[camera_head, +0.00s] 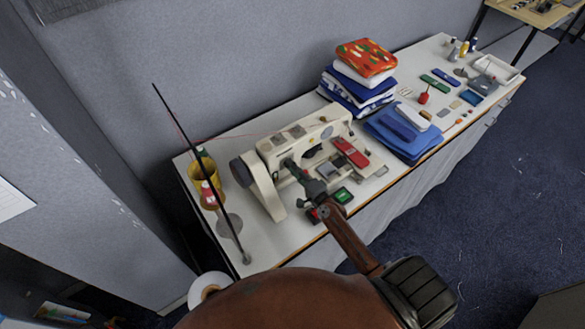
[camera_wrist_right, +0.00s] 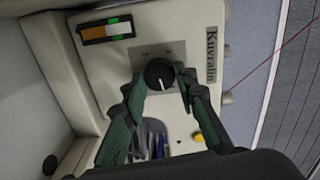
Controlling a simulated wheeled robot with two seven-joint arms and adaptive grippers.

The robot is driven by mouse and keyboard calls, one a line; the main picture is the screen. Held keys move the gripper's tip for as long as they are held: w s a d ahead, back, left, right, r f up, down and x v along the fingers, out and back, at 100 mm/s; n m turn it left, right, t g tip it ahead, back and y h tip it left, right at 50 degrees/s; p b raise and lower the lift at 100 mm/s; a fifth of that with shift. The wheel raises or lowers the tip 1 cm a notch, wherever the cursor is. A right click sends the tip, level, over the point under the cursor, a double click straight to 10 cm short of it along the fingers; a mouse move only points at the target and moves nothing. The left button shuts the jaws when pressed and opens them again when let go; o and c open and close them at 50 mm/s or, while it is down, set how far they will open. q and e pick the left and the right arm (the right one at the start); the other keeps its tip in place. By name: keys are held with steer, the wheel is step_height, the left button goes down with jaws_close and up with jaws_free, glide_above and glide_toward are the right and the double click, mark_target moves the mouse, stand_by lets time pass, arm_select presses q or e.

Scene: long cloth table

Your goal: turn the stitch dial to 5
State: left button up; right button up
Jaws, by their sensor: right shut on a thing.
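The cream sewing machine (camera_head: 335,117) stands on the long table. In the right wrist view its stitch dial (camera_wrist_right: 159,74) is a round black knob with a white pointer line, on a grey plate with small marks that I cannot read surely. The pointer runs up and down the picture, slightly tilted. My right gripper (camera_wrist_right: 161,80) has its green-grey fingers closed on both sides of the dial. In the head view this gripper (camera_head: 293,166) is at the machine's near face, and the dial is hidden. My left gripper is out of view.
Folded cloths (camera_head: 360,88) are piled behind.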

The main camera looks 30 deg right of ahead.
steer(key=shift+f+m, duration=0.1)
steer(key=shift+m, duration=3.7)
steer(key=o, duration=1.2)
steer(key=shift+c, duration=0.2)
steer(key=s+d, duration=0.1)
steer(key=s, duration=1.1)
